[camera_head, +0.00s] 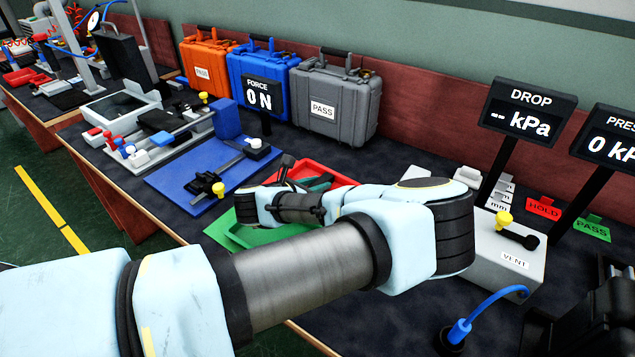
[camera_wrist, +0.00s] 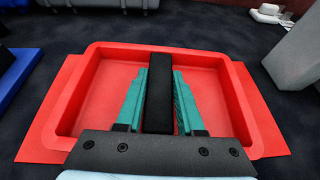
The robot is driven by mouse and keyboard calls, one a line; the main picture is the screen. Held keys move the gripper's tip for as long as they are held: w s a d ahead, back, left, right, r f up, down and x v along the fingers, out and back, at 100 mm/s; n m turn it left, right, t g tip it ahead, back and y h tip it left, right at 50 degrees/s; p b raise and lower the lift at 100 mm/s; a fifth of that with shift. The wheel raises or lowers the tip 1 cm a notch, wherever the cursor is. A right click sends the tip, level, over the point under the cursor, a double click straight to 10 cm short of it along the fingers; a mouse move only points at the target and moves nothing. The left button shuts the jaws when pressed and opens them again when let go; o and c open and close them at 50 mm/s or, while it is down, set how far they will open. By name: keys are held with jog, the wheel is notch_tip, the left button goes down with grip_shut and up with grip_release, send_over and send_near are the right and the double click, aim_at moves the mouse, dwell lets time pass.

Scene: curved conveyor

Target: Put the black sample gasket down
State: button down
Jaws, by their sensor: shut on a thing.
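The black sample gasket (camera_wrist: 160,90) shows in the wrist view as a long dark bar. My gripper (camera_wrist: 159,76) is shut on it, with one teal finger along each side. The gasket is over the inside of a red tray (camera_wrist: 84,100); I cannot tell whether it touches the tray floor. In the head view my gripper (camera_head: 318,183) is at the same red tray (camera_head: 341,181), and my arm hides much of both. The gasket is hard to make out there.
A green tray (camera_head: 222,232) lies in front of the red one, partly behind my arm. A blue force fixture (camera_head: 175,183) stands to the left. The grey vent box (camera_head: 508,262) is at the right. Orange, blue and grey cases (camera_head: 345,95) line the back.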

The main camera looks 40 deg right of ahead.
jog(key=shift+f, duration=0.1)
jog(key=shift+f, duration=0.1)
jog(key=c, duration=0.5)
grip_release()
jog(key=b+v, duration=0.2)
jog(key=v, duration=1)
